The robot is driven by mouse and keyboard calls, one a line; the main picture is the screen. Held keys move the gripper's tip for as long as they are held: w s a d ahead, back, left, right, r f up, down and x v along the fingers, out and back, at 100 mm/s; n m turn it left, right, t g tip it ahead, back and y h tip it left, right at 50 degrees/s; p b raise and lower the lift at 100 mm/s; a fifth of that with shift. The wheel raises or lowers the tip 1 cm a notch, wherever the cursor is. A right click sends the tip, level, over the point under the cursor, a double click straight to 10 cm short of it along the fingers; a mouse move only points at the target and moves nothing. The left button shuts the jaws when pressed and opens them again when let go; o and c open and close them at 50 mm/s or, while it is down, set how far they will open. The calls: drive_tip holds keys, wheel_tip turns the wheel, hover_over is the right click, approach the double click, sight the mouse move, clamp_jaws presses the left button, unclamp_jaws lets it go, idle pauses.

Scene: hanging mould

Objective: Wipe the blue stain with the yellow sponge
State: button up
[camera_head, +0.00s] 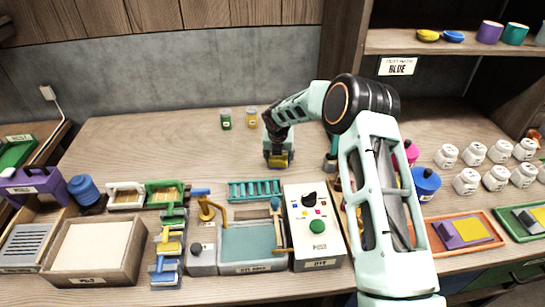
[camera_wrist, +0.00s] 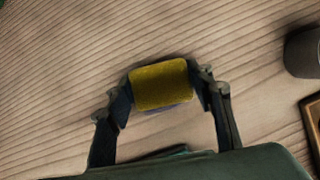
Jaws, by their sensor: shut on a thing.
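My gripper (camera_head: 279,155) is over the open wooden table, in front of the back wall. It is shut on the yellow sponge (camera_head: 282,164), which shows low between the fingers. In the wrist view the yellow sponge (camera_wrist: 160,84) sits crosswise between the two fingertips of my gripper (camera_wrist: 162,90), with a thin bluish-grey edge along its lower side. I cannot tell whether the sponge touches the table. I cannot make out a blue stain in either view; it may be hidden under the sponge or the gripper.
Two small jars, green-labelled (camera_head: 225,119) and yellow (camera_head: 252,117), stand behind left of my gripper. A teal rack (camera_head: 255,190), a sink unit (camera_head: 250,245) and a white control box (camera_head: 315,228) line the front. White jars (camera_head: 466,181) stand right.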

sight(260, 164)
drive_tip(key=shift+w+d+f+p, duration=0.15)
drive_tip(key=shift+d+p, duration=0.1)
drive_tip(key=shift+d, duration=0.85)
drive_tip(key=shift+w+d+p, duration=0.15)
drive_tip(key=shift+d+p, duration=0.1)
drive_tip(key=shift+d, duration=0.8)
drive_tip(key=shift+s, duration=0.2)
